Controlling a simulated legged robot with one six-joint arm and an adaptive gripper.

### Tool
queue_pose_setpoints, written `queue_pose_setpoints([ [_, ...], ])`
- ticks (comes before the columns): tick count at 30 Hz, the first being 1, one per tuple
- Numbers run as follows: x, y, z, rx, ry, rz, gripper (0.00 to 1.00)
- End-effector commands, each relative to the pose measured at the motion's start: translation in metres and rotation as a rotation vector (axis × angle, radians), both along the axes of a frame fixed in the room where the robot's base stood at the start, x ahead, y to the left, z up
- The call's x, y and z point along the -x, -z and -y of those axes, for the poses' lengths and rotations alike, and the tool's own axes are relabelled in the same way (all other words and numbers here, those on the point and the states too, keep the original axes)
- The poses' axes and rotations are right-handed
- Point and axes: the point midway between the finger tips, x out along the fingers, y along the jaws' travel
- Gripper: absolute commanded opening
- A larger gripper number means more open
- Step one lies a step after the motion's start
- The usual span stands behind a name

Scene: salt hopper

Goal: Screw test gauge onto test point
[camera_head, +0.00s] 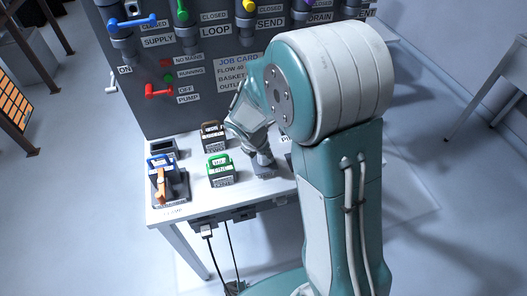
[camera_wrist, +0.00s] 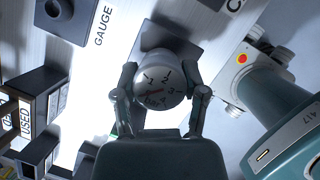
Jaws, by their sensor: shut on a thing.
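Behind the gauge is a dark square base (camera_wrist: 187,52) on the pale bench top. The gauge hides the middle of this base, so I cannot tell whether they touch or are threaded together. In the head view my gripper (camera_head: 262,163) is low over the bench, and my arm hides most of it and the gauge.
A dark holder (camera_wrist: 67,17) beside the GAUGE label looks empty. Green-handled (camera_head: 220,170), brown-handled (camera_head: 213,137) and blue-handled (camera_head: 161,165) boxes stand left of my gripper on the bench (camera_head: 188,207). The grey panel (camera_head: 165,112) with coloured valve levers rises behind.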

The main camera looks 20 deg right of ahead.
Motion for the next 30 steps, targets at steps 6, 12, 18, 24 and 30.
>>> queue_pose_setpoints([
  [6, 0.0001, 0.0037, 0.0000, 0.000, -0.001, 0.000, 0.00],
  [12, 0.0000, 0.0061, -0.0001, 0.000, 0.000, 0.001, 0.00],
  [18, 0.0000, 0.0060, 0.0000, 0.000, 0.000, 0.001, 0.96],
  [24, -0.0002, 0.0063, 0.0000, 0.000, 0.000, 0.001, 0.96],
  [30, -0.0001, 0.0065, -0.0001, 0.000, 0.000, 0.000, 1.00],
])
